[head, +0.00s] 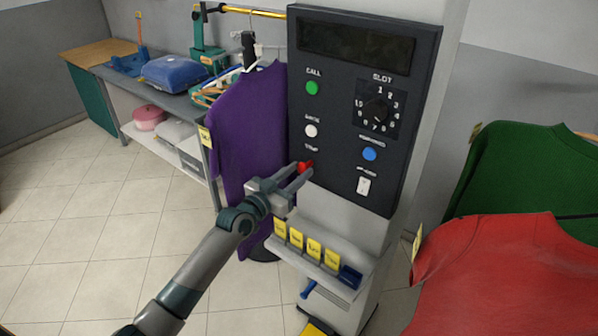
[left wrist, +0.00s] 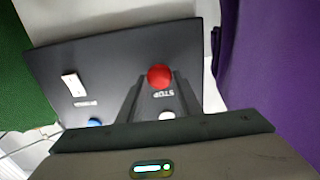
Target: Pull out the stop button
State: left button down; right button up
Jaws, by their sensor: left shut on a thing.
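The red stop button (head: 304,167) is on the dark control panel (head: 340,150), below the white button (head: 311,131) and the STOP lettering. My left gripper (head: 303,171) reaches in from the lower left and is shut on the red button. In the left wrist view the round red button (left wrist: 159,76) sits at the tips of the two fingers (left wrist: 160,88), beside the upside-down STOP label. How far the button stands out from the panel cannot be told. My right gripper is not in view.
A shelf with yellow tags (head: 313,248) is below. Purple (head: 250,130) and red (head: 500,265) garments hang on either side.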

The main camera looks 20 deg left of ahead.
pick_arm(q)
jog(key=shift+s+a, duration=0.15)
jog(key=shift+s, duration=0.3)
jog(key=shift+f, duration=0.1)
jog(key=c, duration=1.3)
grip_release()
jog(key=shift+s, duration=0.1)
jog(key=shift+s+a, duration=0.3)
jog(key=shift+s, duration=0.3)
jog(key=b+v, duration=0.4)
jog(key=v, duration=1.2)
jog(key=shift+b, duration=0.4)
